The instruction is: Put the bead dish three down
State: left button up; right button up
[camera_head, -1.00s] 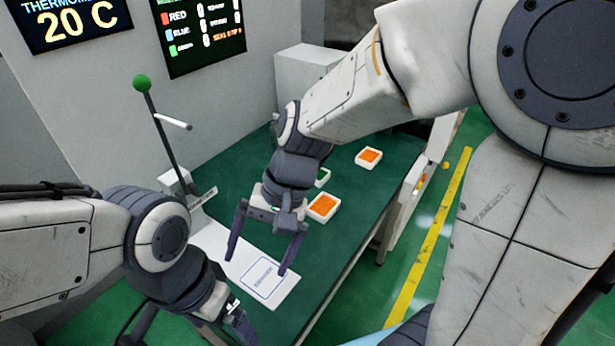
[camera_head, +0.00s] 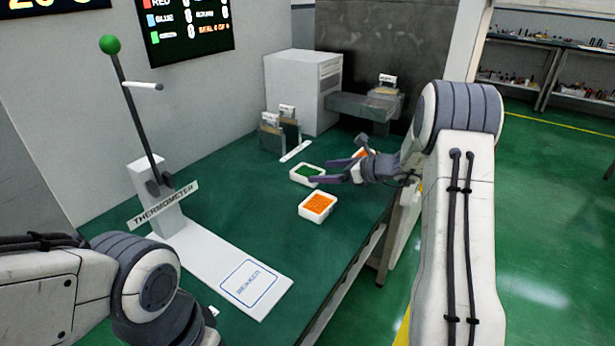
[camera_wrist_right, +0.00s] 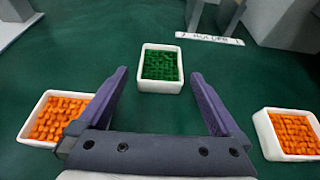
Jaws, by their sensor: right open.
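Three white bead dishes sit on the green table. One holds green beads (camera_head: 307,174) and shows at the top middle of the right wrist view (camera_wrist_right: 161,68). A near dish holds orange beads (camera_head: 318,206), at the left in the wrist view (camera_wrist_right: 55,118). Another orange dish (camera_head: 363,153) is farther back, partly hidden by my right gripper, and at the right in the wrist view (camera_wrist_right: 288,133). I cannot tell which is dish three. My right gripper (camera_wrist_right: 160,73) is open and empty, its fingers pointing toward the green dish. My left gripper is out of view.
A thermometer stand (camera_head: 158,195) with a green-topped rod and a white plate marked for a beaker (camera_head: 248,283) is at the left. Small labelled holders (camera_head: 280,130) and a white box (camera_head: 303,90) stand at the back.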

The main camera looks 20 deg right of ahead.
aim_at(311, 172)
jog(key=x, duration=0.5)
jog(key=shift+w+a+f, duration=0.1)
jog(key=shift+w+f, duration=0.15)
jog(key=c, duration=1.4)
